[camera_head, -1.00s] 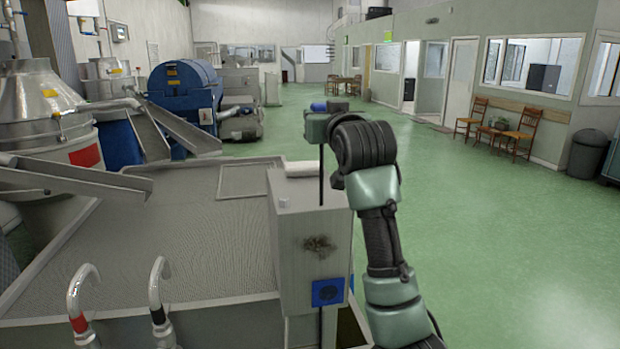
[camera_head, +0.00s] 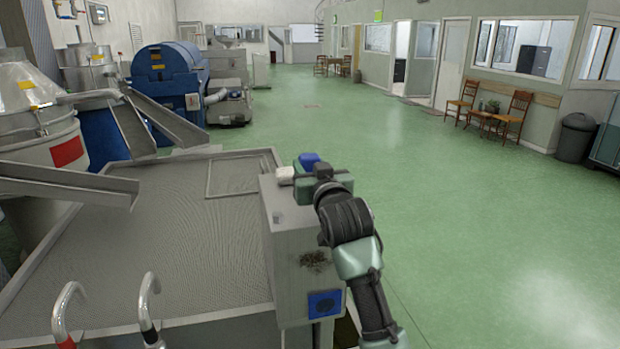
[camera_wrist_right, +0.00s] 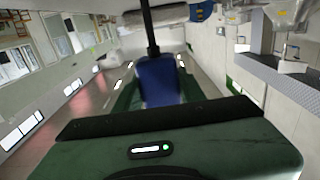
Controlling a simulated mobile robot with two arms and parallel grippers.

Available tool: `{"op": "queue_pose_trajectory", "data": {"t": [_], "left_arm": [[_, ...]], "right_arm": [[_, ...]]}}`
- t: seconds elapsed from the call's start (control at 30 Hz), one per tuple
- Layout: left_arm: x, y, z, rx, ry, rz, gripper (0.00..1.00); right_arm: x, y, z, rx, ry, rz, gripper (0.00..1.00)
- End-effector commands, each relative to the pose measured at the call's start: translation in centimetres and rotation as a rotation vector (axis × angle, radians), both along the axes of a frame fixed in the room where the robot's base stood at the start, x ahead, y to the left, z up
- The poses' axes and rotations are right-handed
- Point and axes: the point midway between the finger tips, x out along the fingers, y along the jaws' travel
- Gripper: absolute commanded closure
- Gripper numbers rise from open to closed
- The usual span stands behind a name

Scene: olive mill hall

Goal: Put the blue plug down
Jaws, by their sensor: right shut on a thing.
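My right gripper (camera_head: 307,169) is shut on the blue plug (camera_head: 309,160), near the far end of the top of a grey metal box (camera_head: 290,240). In the right wrist view the blue plug (camera_wrist_right: 159,80) sits between the fingers, with a black cable or rod (camera_wrist_right: 150,28) running from it. Whether the plug touches the box top cannot be told, as the gripper hides its underside. My left gripper is not in view.
A whitish item (camera_head: 285,174) lies at the box top's far end, beside the gripper. A small pale cap (camera_head: 277,218) sits nearer on the box top. A blue panel (camera_head: 325,303) is on the box front. A mesh-covered bed (camera_head: 190,250) lies left; open green floor (camera_head: 440,200) lies right.

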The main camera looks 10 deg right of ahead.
Motion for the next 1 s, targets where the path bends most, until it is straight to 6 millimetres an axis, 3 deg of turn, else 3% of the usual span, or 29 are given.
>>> {"op": "queue_pose_trajectory", "data": {"t": [0.13, 0.4, 1.0], "left_arm": [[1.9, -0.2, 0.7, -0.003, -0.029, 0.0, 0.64], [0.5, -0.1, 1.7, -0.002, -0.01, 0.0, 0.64], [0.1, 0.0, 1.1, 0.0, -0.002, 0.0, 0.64]], "right_arm": [[0.0, 0.0, -1.1, 0.0, 0.0, -0.001, 1.0], [0.0, 0.0, -4.4, -0.001, 0.0, 0.0, 1.0], [0.0, 0.0, -5.6, 0.0, -0.001, -0.001, 1.0]]}}
